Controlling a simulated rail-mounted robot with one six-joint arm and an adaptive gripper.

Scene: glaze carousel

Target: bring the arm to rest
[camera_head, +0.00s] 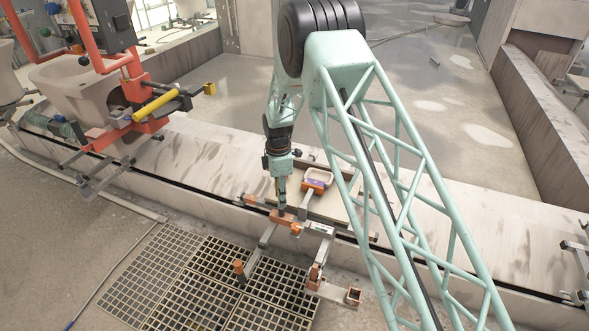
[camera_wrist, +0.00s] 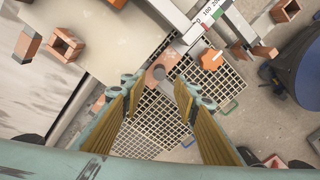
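My gripper (camera_head: 281,205) points down over the grey bar fixture with orange blocks (camera_head: 285,218) beside the long pale bench. In the wrist view my two yellow-padded fingers (camera_wrist: 156,95) stand apart with a gap between them. Nothing is held in the gap. An orange-brown block with a grey knob (camera_wrist: 158,73) shows beyond the fingertips. Whether the fingertips touch it, I cannot tell. My arm reaches down to the fixture from above.
A floor grate (camera_head: 195,275) lies in front of the bench (camera_head: 185,150). A small pale basin on an orange holder (camera_head: 318,177) is close on the right. An orange frame with a yellow cylinder (camera_head: 155,105) stands at left. The floor behind the bench is mostly open.

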